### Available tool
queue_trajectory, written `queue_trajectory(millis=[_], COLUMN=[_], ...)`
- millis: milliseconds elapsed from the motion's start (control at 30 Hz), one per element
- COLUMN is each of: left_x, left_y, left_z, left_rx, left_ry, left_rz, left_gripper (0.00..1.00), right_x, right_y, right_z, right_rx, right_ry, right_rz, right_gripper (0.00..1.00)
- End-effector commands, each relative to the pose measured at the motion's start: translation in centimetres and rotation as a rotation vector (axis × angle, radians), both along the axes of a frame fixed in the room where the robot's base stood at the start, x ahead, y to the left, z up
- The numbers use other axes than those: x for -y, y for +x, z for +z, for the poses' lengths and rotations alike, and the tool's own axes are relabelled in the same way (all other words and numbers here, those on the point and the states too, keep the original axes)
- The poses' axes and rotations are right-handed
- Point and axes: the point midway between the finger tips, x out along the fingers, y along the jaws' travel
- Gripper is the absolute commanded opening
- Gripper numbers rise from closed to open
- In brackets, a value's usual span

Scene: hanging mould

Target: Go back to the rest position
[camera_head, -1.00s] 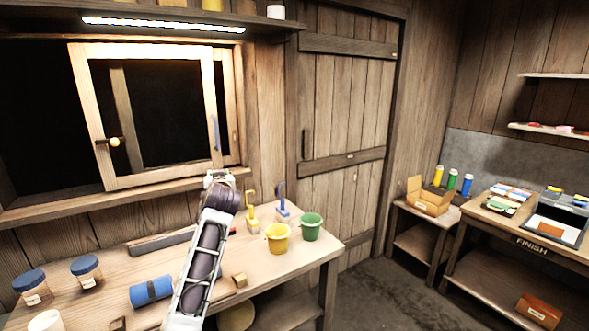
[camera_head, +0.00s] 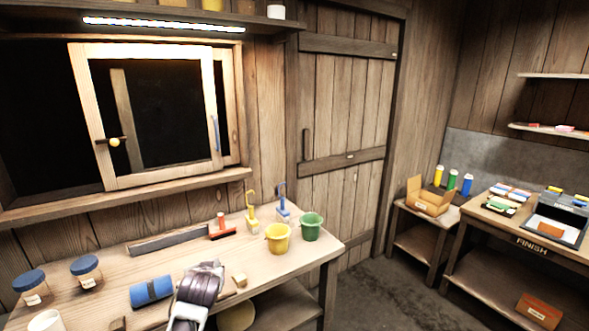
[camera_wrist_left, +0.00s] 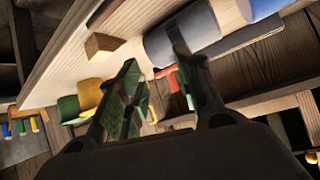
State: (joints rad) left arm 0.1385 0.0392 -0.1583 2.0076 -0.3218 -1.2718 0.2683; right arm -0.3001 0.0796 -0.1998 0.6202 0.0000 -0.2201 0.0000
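My left gripper (camera_wrist_left: 156,56) shows in the left wrist view with its two fingers apart and nothing held between them. The table lies beyond it, tilted in that view. My right gripper is not in view.
The window (camera_head: 155,115) is behind.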

Motion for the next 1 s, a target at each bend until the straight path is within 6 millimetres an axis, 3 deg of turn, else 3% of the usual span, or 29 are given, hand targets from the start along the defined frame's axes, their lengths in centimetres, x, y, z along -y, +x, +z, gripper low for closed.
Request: queue_trajectory(millis=[200,500,1000], left_x=[0.2,0.6,1.7], left_y=[-4.7,-11.5,-23.4], left_z=[-4.1,-8.4,-12.9], left_rx=[-0.108,-0.25,-0.48], left_ry=[-0.011,-0.027,-0.059], left_rz=[-0.035,-0.094,-0.208], left_gripper=[0.35,0.35,0.35], right_x=[0.0,0.0,0.0], right_y=[0.0,0.0,0.0], right_z=[0.0,0.0,0.0], right_rx=[0.0,0.0,-0.001], right_ry=[0.0,0.0,0.0], right_rz=[0.0,0.0,0.0], right_gripper=[0.49,0.49,0.49])
